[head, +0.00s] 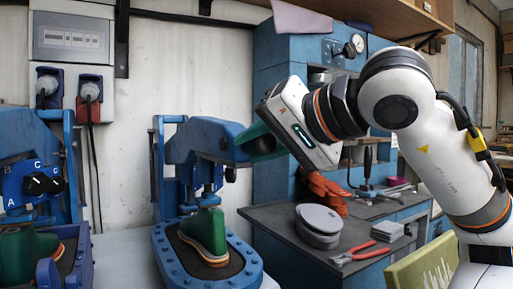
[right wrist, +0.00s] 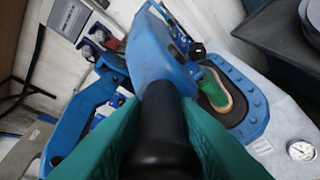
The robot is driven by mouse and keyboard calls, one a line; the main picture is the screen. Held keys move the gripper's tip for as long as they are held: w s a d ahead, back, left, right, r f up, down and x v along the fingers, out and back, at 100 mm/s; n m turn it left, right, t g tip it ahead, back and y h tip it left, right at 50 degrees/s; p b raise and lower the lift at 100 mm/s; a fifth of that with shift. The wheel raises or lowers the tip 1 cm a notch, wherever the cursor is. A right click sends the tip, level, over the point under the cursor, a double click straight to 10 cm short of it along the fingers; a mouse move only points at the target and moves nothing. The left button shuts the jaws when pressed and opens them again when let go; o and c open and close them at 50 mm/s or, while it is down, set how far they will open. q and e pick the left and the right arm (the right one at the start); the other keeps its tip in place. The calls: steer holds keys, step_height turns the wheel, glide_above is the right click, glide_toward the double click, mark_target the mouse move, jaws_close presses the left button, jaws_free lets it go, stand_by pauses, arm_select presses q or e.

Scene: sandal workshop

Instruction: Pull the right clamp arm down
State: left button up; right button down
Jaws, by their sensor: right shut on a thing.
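The right clamp (head: 207,140) is a blue press with an arm reaching right over an oval blue base (head: 207,283). A green shoe form (head: 205,225) with a tan sole stands on that base, under the clamp's plunger; I cannot tell whether the two touch. My right gripper (head: 252,147), with green fingers, is at the arm's right end. In the right wrist view its fingers are shut around a black handle (right wrist: 160,130) that sticks out from the blue clamp arm (right wrist: 155,50). My left gripper is out of view.
A second blue clamp (head: 35,185) with a dial stands at the left, with another green form (head: 28,255). A dark bench (head: 285,235) at the right holds a grey disc-like stack (head: 318,222), orange gloves (head: 328,190) and red pliers (head: 352,256). A gauge (right wrist: 301,150) lies near the base.

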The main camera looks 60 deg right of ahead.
steer(key=shift+w+a+f, duration=0.1)
steer(key=shift+a+f, duration=0.1)
steer(key=shift+f, duration=0.5)
steer(key=c, duration=1.5)
jaws_free()
steer(key=shift+o, duration=1.3)
steer(key=shift+d, duration=0.1)
steer(key=shift+o, duration=0.2)
steer(key=shift+d, duration=0.1)
steer(key=shift+r, duration=0.1)
